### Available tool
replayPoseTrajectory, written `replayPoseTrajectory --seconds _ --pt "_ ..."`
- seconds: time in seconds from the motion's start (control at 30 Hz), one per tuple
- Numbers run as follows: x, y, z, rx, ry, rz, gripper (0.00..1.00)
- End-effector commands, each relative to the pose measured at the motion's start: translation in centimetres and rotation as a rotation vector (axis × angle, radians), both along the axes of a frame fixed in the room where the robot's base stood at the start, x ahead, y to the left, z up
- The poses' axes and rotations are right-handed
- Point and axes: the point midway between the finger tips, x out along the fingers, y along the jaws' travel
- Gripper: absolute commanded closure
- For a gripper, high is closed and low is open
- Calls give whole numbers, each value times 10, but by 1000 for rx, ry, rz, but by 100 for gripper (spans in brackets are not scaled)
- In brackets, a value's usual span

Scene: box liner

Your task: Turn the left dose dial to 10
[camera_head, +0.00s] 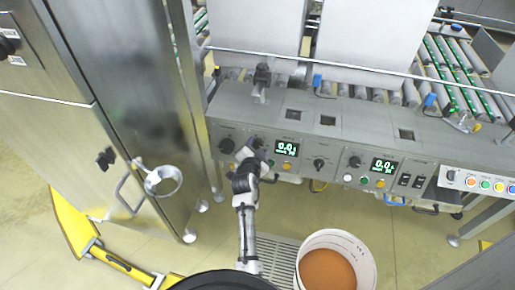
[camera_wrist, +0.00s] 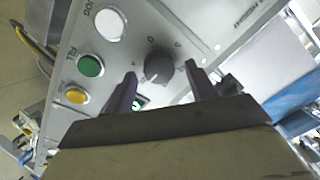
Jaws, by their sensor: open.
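The left dose dial (camera_wrist: 158,68) is a round dark knob on the grey control panel, with a light pointer mark toward its lower left in the wrist view. My gripper (camera_wrist: 161,70) is open, with one fingertip on each side of the dial; I see gaps, and cannot tell how deep the fingers reach. In the head view my gripper (camera_head: 254,150) is at the left part of the panel and hides most of this dial.
A white button (camera_wrist: 109,23), green button (camera_wrist: 90,66) and yellow button (camera_wrist: 77,96) lie left of the dial. A second dial (camera_head: 354,161) and display (camera_head: 384,165) sit farther right. A bucket (camera_head: 337,236) stands below.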

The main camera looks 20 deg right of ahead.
Motion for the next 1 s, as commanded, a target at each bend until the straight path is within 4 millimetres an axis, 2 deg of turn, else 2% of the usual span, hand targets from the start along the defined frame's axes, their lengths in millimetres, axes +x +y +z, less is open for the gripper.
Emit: replayPoseTrajectory --seconds 0.27,0.6,1.0 --pt "1 -1 0 0 0 0 44" --pt "1 -1 0 -1 0 0 88" --pt "1 0 1 -67 45 29 88"
